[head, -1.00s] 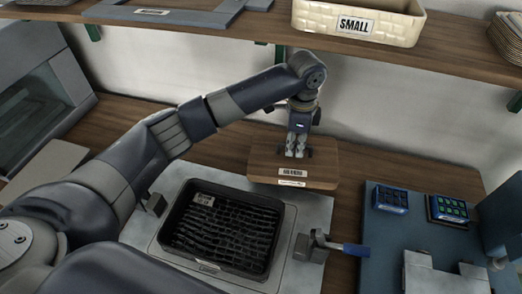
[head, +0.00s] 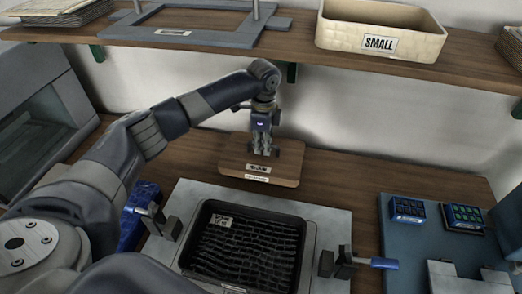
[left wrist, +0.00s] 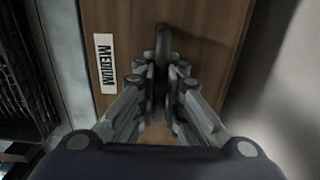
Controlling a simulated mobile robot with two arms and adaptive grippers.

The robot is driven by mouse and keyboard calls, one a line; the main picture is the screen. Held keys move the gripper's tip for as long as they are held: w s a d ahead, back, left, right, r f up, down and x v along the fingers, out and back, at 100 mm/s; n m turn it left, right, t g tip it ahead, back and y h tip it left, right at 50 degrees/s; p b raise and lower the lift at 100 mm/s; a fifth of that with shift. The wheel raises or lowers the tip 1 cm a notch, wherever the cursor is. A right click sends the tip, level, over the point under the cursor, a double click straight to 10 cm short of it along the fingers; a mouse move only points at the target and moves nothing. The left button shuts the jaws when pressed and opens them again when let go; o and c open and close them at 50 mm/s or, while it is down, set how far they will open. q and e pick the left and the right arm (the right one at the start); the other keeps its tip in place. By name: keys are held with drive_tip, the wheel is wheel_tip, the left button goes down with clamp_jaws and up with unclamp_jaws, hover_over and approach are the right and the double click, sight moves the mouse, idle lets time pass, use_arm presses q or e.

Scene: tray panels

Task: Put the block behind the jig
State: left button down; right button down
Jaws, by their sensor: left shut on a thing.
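The block (head: 232,160) is a flat brown wooden piece with a dark handle and pale labels on its front. In the left wrist view the block (left wrist: 210,40) shows a label reading MEDIUM. My left gripper (head: 262,152) points down and is shut on the block's handle; the fingers also show in the left wrist view (left wrist: 162,85). The jig (head: 325,218) is a light grey plate with a black ribbed tray (head: 250,245) and side clamps. The block is at the jig's far side, its front edge near the plate's back edge. I cannot tell whether it touches the counter.
A blue-handled clamp (head: 345,262) stands at the jig's right, another (head: 160,222) at its left. A blue-grey panel (head: 405,250) with two small blue boxes lies to the right. A shelf above holds a basket (head: 355,45) labelled SMALL. Wooden counter (head: 345,180) is bare right of the block.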

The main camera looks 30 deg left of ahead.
use_arm(q)
drive_tip(key=shift+a+r, duration=0.1)
drive_tip(key=shift+a, duration=0.4)
wheel_tip(320, 180, down, 3)
drive_tip(key=shift+f+p, duration=0.1)
drive_tip(key=shift+p, duration=0.2)
drive_tip(key=shift+f, duration=0.25)
use_arm(e)
drive_tip(key=shift+s+a+r, duration=0.3)
drive_tip(key=shift+s+a, duration=0.25)
drive_tip(key=shift+a, duration=0.3)
use_arm(q)
drive_tip(key=c, duration=1.7)
unclamp_jaws()
use_arm(e)
drive_tip(key=shift+d, duration=0.5)
use_arm(q)
drive_tip(key=shift+r, duration=0.1)
wheel_tip(320, 180, up, 7)
drive_tip(key=shift+r+b, duration=0.2)
drive_tip(key=shift+b, duration=0.15)
use_arm(e)
drive_tip(key=shift+w+f, duration=0.15)
drive_tip(key=shift+f, duration=0.15)
